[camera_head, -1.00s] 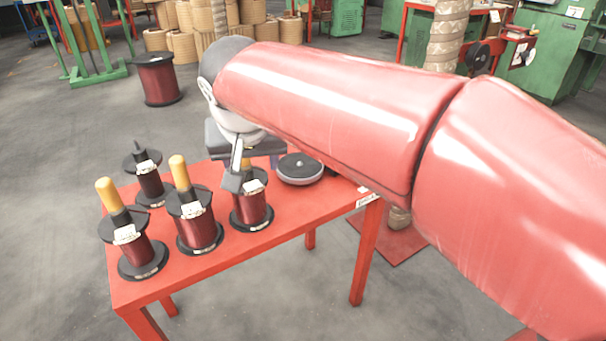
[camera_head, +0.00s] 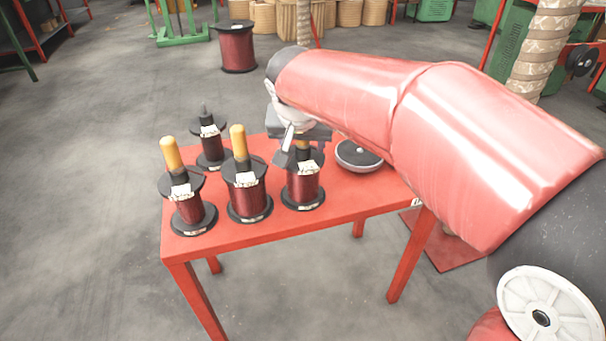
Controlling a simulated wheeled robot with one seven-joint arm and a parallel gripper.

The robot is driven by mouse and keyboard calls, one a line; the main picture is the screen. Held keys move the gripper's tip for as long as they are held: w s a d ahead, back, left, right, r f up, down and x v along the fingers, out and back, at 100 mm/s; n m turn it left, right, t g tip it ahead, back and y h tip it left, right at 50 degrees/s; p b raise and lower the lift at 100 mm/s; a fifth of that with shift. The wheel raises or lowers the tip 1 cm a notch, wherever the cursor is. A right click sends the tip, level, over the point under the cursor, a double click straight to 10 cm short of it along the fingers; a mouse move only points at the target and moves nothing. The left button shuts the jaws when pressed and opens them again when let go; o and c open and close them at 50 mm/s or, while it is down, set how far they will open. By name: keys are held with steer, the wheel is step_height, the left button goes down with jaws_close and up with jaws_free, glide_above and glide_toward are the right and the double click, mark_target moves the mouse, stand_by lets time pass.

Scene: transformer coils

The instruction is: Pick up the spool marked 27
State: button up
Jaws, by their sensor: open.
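Several dark red wire spools with black flanges and white tags stand upright on a red table (camera_head: 255,228). In the front row are a left spool (camera_head: 189,211), a middle spool (camera_head: 246,201) and a right spool (camera_head: 303,188). A smaller spool (camera_head: 211,147) stands behind. The tag numbers are too small to read, so I cannot tell which is marked 27. My gripper (camera_head: 300,148) is open, pointing down at the top of the right spool, with a finger beside its handle. The gripper partly hides that handle, and I cannot tell whether they touch.
Yellow handles rise from the left and middle spools close by. A large red spool (camera_head: 237,50) stands on the floor behind. The table's front left corner is clear.

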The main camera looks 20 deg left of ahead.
jaws_close()
steer(key=shift+r, duration=0.15)
stand_by(0.4)
